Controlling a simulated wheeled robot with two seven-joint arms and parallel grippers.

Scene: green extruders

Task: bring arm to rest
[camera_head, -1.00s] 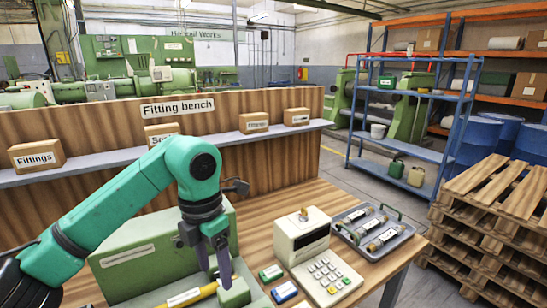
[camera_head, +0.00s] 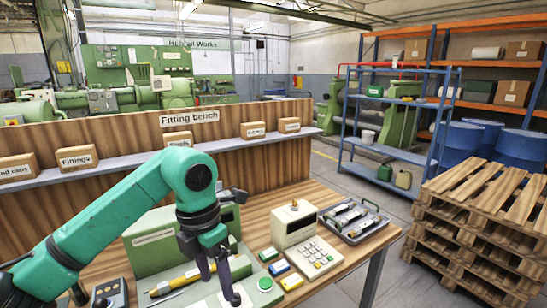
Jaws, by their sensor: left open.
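My left arm comes in from the lower left, its elbow raised over the bench. My left gripper (camera_head: 218,282) points down over the front of a green metal box (camera_head: 155,240) with a lower tray-like part. Its dark fingers are apart, and I see nothing held between them. The fingertips lie near a green round-topped piece (camera_head: 264,284) at the lower edge of the view. My right gripper is not in view.
A beige keypad machine (camera_head: 299,228) stands right of the gripper. A grey tray (camera_head: 352,224) with several cylinders lies behind it. Wooden pallets (camera_head: 470,215) are stacked right of the bench (camera_head: 372,250). Small boxes line the shelf (camera_head: 120,170).

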